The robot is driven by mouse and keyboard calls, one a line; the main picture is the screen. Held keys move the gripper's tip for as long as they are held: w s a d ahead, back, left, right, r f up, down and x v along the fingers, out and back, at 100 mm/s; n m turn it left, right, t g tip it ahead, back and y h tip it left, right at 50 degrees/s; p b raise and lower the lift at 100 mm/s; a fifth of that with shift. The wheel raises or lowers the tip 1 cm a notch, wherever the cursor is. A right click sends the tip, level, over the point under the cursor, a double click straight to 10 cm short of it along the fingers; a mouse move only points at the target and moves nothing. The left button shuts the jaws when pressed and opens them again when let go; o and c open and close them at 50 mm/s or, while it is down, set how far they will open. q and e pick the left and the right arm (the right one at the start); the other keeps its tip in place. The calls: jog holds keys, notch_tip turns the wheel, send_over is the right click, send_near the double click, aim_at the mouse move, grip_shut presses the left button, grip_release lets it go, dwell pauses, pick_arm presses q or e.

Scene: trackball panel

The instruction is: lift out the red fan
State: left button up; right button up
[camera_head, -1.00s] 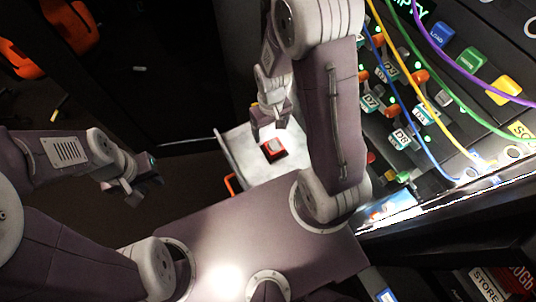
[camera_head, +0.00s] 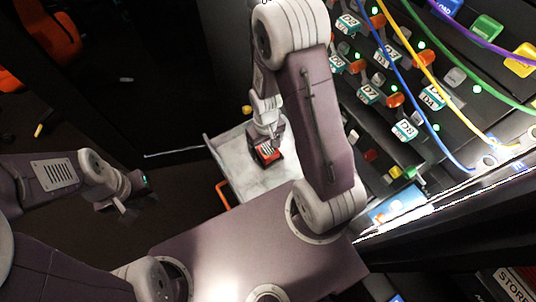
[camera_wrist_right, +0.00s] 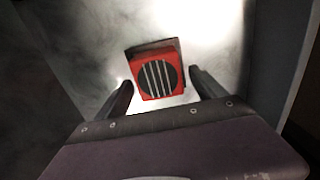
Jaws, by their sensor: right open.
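The red fan (camera_wrist_right: 139,82) is a small red block with a dark round grille and pale bars. In the right wrist view it lies on a pale tray (camera_wrist_right: 215,25), between and just ahead of the fingertips of my right gripper (camera_wrist_right: 160,90). That gripper is open, with a finger on each side and a visible gap to the fan. In the head view the fan (camera_head: 267,153) is partly hidden under my right gripper (camera_head: 267,140). My left gripper (camera_head: 120,205) hangs at the left, away from the tray, too small and dark to read its jaws.
The tray (camera_head: 228,160) has a raised edge and an orange handle (camera_head: 222,192). At the right stands a panel (camera_head: 430,130) with switches, lit green lamps and blue, yellow, green and purple cables. A yellow piece (camera_head: 247,110) shows near the tray's far edge.

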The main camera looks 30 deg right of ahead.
aim_at(266, 146)
jog(key=shift+r, duration=0.1)
jog(key=c, duration=1.5)
jog(key=shift+r, duration=0.1)
notch_tip(266, 146, up, 4)
jog(key=p, duration=0.5)
jog(key=shift+r, duration=0.2)
jog(key=s+d+r+p, duration=0.1)
jog(key=s+r+p, duration=0.1)
jog(key=p, duration=0.3)
jog(key=s+d+r+p, duration=0.1)
jog(key=s+r+p, duration=0.1)
jog(key=s+p, duration=0.3)
jog(key=s+d+r+p, duration=0.1)
jog(key=s+r+p, duration=0.1)
jog(key=s+p, duration=0.2)
jog(key=shift+d+r+p, duration=0.2)
jog(key=shift+d+p, duration=0.2)
jog(key=shift+p, duration=1.35)
